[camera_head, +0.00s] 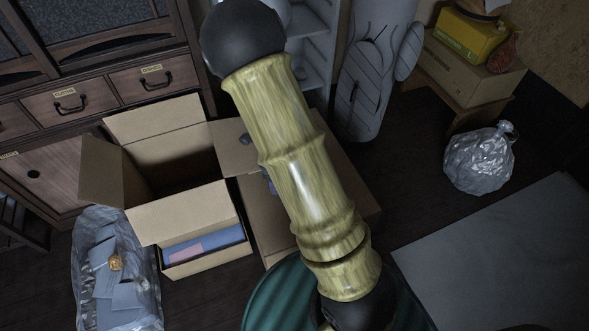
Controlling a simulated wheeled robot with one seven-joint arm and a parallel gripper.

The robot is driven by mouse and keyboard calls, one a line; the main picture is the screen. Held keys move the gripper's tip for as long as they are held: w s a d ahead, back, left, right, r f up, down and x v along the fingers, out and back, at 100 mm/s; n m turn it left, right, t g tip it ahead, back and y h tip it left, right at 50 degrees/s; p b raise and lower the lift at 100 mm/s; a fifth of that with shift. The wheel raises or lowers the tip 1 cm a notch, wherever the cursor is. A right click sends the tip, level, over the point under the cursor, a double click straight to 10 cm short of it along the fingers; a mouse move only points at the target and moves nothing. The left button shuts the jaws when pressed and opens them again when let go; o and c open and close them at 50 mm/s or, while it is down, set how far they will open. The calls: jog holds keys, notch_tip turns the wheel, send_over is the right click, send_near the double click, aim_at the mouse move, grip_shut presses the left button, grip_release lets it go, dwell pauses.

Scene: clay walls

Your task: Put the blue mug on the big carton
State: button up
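A large open carton (185,214) stands on the floor left of centre, its flaps spread. A second brown carton (262,222) stands against its right side, largely covered by my arm. A small blue thing (268,181) shows at the left edge of my arm, over this second carton. Most of it is hidden, and I cannot tell whether it is the blue mug. A small dark bluish thing (245,139) lies just above it, also unclear. My arm crosses the middle of the view. My gripper is not in view.
A blue-and-pink box (203,246) sits at the open carton's front. A clear bag (115,275) lies lower left, a silvery bag (478,160) right. Drawers (155,77) stand behind. A yellow box (466,36) rests on another carton (468,68) upper right. Dark floor is free between.

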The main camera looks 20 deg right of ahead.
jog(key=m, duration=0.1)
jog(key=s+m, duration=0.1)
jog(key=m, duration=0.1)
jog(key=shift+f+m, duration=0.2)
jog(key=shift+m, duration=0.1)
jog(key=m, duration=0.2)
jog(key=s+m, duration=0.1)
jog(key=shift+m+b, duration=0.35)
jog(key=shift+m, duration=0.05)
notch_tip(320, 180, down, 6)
jog(key=b, duration=0.4)
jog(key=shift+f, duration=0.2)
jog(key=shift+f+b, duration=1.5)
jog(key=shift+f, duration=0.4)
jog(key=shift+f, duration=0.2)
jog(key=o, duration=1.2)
